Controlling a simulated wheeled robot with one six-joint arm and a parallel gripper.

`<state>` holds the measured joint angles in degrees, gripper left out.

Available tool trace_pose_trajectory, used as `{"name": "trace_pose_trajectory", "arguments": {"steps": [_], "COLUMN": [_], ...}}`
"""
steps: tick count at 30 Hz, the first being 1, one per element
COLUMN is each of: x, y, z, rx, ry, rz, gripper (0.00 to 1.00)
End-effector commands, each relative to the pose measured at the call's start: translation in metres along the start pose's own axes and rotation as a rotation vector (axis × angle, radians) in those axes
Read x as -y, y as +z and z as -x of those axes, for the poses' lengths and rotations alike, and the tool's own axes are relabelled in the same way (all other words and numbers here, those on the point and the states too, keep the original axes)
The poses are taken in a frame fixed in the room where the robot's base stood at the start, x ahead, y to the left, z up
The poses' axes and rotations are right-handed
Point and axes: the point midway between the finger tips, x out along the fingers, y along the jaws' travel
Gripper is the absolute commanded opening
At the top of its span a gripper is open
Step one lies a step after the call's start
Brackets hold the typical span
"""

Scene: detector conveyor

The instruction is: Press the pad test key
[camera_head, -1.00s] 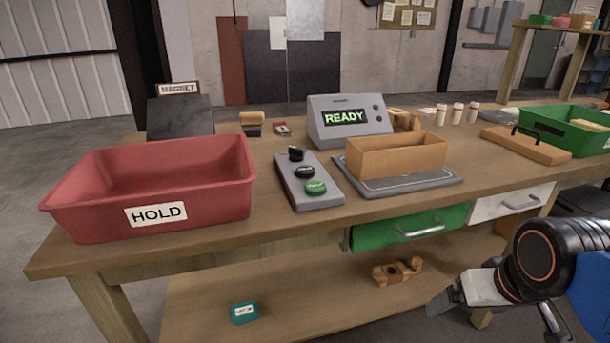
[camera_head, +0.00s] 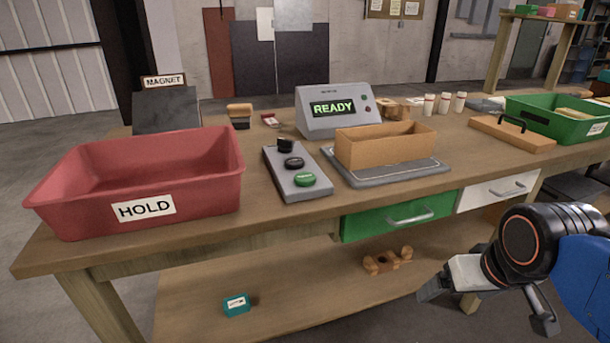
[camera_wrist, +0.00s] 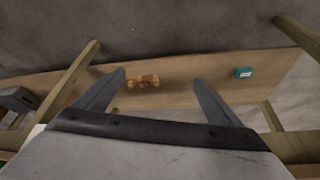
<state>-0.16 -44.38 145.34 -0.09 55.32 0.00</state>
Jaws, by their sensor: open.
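A grey key panel (camera_head: 311,190) lies on the bench between the red bin and the cardboard box. It carries a green key (camera_head: 305,179) at the near end, a dark key (camera_head: 294,162) in the middle and a black knob (camera_head: 286,145) at the far end. I cannot read the key labels. A grey pad (camera_head: 432,167) lies to the right under an open cardboard box (camera_head: 382,151). My gripper (camera_wrist: 158,82) is open and empty in the wrist view, its fingers spread over the lower shelf. In the head view my gripper (camera_head: 432,287) is low at the right, in front of the bench, well away from the panel.
A red HOLD bin (camera_head: 190,215) stands left. A grey monitor (camera_head: 340,125) reading READY stands behind. A green bin (camera_head: 530,125) and wooden board (camera_head: 513,139) are at the right. The lower shelf (camera_head: 320,285) holds a wooden part (camera_head: 387,260) and a teal box (camera_head: 236,305).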

Motion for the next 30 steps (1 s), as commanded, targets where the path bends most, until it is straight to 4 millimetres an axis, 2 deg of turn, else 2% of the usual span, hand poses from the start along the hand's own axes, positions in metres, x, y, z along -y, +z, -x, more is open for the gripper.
{"name": "trace_pose_trajectory", "arguments": {"steps": [1,9,11,30], "x": [0.0000,0.0000,0.0000,0.0000], "y": [0.0000,0.0000,0.0000,0.0000], "z": [0.0000,0.0000,0.0000,0.0000], "rx": [0.000,0.000,0.000,0.000], "ry": [0.000,0.000,0.000,0.000], "rz": [0.000,0.000,0.000,0.000], "gripper": [0.75,0.11,0.00,0.00]}}
